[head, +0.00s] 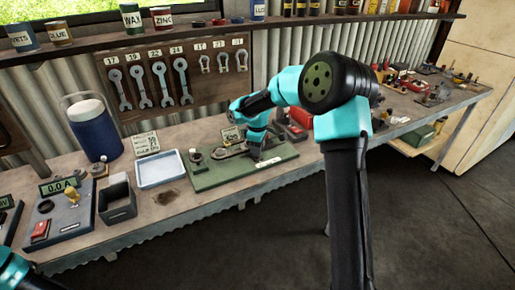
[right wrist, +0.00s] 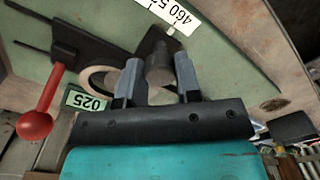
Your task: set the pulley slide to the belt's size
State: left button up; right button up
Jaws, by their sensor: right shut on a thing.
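The green board (head: 215,178) lies on the bench and carries the pulley and slide parts. My right gripper (head: 256,156) is down at the board's right part. In the right wrist view, its two grey fingers (right wrist: 158,85) are shut on a dark grey knob (right wrist: 160,68), one finger on each side. A white scale label (right wrist: 172,14) beyond the knob reads 460 and part of a further number. My left gripper is out of view.
A red ball-ended lever (right wrist: 35,123) sticks out beside the ring. On the bench, a pale blue tray (head: 160,170), a dark open box (head: 117,203) and a blue jug (head: 94,130) stand left of the board. Wrenches (head: 160,83) hang behind.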

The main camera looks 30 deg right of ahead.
grip_shut()
jog(key=shift+d, duration=1.55)
jog(key=o, duration=0.6)
grip_release()
jog(key=shift+o, duration=0.2)
jog(key=shift+r, duration=0.15)
notch_tip(320, 180, up, 17)
jog(key=shift+a, duration=0.1)
